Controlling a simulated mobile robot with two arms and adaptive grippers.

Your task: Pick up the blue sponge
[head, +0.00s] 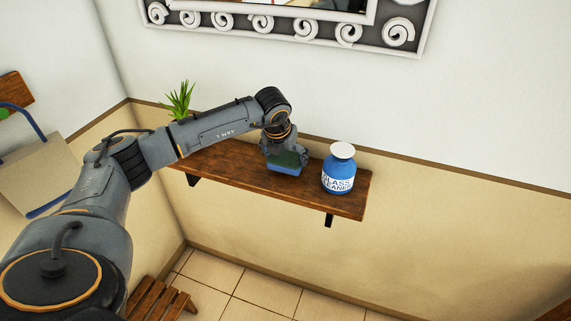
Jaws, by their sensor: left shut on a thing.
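The blue sponge (285,169) is at the middle of the wooden shelf, with a dark green upper part and a blue lower part. My left gripper (284,154) reaches down over it from above and is shut on it. The fingers are small and partly hidden by the wrist. I cannot tell whether the sponge touches the shelf or is slightly above it. My right gripper is not in view.
A blue glass cleaner bottle (340,171) with a white cap stands just right of the sponge on the wooden shelf (235,172). A green plant (179,101) is at the shelf's left end, behind my arm. A framed mirror (290,25) hangs above. A slatted wooden piece (160,300) is below.

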